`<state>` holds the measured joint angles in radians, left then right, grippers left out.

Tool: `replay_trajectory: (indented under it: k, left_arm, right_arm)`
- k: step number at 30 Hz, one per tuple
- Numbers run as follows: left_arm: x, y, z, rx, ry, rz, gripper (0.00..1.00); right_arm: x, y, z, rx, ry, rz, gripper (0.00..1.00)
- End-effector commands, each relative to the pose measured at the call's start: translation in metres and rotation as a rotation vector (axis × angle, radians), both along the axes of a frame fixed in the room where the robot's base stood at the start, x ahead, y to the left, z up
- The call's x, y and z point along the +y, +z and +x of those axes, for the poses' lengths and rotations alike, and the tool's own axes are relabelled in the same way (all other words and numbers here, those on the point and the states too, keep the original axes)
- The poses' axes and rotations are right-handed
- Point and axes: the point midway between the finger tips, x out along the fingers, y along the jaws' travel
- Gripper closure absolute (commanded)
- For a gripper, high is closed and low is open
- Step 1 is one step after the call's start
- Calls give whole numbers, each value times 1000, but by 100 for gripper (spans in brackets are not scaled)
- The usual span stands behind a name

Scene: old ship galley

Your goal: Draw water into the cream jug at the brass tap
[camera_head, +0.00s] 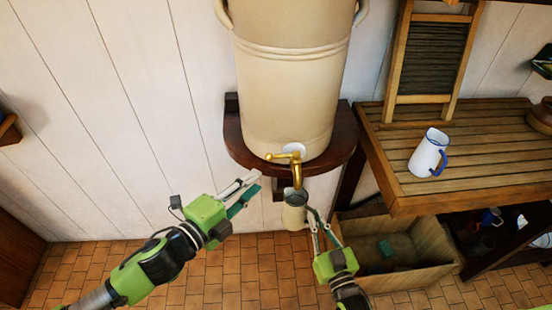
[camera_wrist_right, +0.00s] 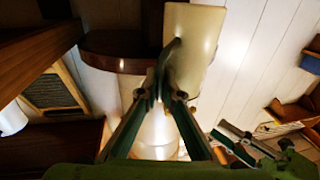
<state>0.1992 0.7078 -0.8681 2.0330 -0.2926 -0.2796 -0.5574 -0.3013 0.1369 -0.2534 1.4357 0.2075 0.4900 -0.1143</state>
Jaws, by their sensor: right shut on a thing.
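The brass tap (camera_head: 297,172) comes out of the low front of a big cream urn (camera_head: 290,95). Its lever points left and its spout points down. The cream jug (camera_head: 294,216) is upright, with its mouth just under the spout. I cannot make out any water stream or the level inside. My right gripper (camera_head: 311,212) is shut on the jug at its right side. My left gripper (camera_head: 256,182) is open and empty, left of the tap and jug.
A dark wooden wall shelf (camera_head: 240,150) carries the urn. To the right, a slatted wooden counter (camera_head: 480,160) holds a white and blue jug (camera_head: 428,153) and a washboard (camera_head: 433,60). A wooden crate (camera_head: 430,255) stands below. The tiled floor (camera_head: 220,275) is clear at left.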

Motion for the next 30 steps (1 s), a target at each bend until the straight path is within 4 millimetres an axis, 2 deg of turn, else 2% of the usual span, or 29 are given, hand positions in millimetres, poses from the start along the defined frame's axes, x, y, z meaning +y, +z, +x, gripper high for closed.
replay_trajectory:
  k: [1,5,10,24,30]
  left_arm:
    - [8,4,0,0,-19,-6,75]
    - [16,13,-2,3,-54,-31,75]
    - [13,15,3,4,-68,-44,75]
    - [-47,4,61,3,-68,-43,75]
    - [-62,0,76,4,-67,-42,75]
  right_arm:
    - [0,2,1,-5,0,2,100]
    - [0,2,1,-5,0,2,100]
    - [0,2,1,-5,0,2,100]
    - [0,2,1,-5,0,2,100]
    - [0,2,1,-5,0,2,100]
